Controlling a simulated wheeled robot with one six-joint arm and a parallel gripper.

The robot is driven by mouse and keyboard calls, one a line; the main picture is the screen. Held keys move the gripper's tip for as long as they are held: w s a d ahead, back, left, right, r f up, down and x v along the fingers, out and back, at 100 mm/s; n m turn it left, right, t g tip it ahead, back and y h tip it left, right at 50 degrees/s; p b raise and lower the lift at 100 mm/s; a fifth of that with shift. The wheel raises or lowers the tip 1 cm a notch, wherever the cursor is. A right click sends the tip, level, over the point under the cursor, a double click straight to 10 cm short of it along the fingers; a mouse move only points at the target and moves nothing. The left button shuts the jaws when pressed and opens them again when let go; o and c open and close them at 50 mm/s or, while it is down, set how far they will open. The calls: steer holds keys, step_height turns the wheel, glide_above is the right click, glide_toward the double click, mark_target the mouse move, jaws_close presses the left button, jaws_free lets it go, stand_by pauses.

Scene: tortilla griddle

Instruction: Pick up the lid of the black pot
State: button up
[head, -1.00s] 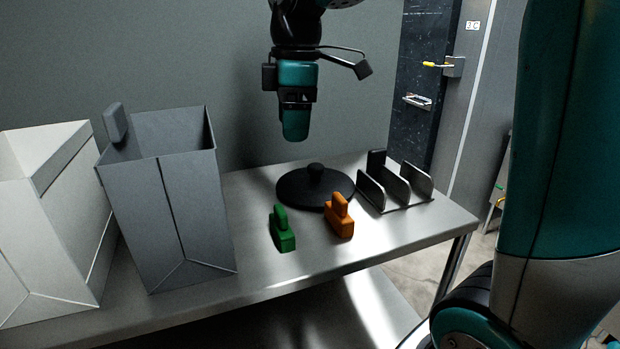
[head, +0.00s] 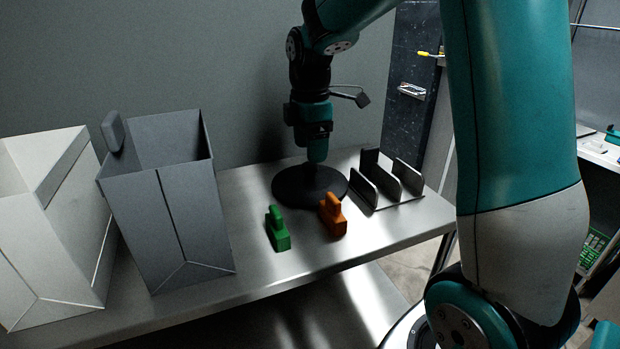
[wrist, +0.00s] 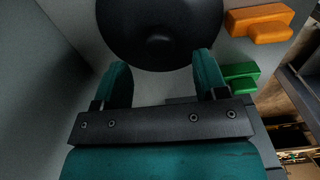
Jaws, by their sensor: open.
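The black lid (head: 290,190) lies on the steel table near the wall, a round dark disc. Its knob is hidden behind my gripper in the head view. No pot body shows under it. In the wrist view the lid (wrist: 150,15) fills the top middle, with its knob (wrist: 159,40) ahead of and between my fingers. My gripper (head: 317,158) points down just above the lid's middle. In the wrist view my gripper (wrist: 160,75) is open with its two teal fingers apart and nothing between them. I cannot tell whether the fingertips touch the lid.
A green block with a handle (head: 277,230) and an orange one (head: 333,217) stand in front of the lid. A dark slotted rack (head: 388,193) is close on its right. A tall grey bin (head: 175,225) and a white bin (head: 50,250) stand left.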

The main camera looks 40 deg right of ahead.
mark_target(310, 167)
steer(key=shift+f+p, duration=1.15)
steer(key=shift+f, duration=1.5)
steer(key=c, duration=1.1)
steer(key=shift+r, duration=0.15)
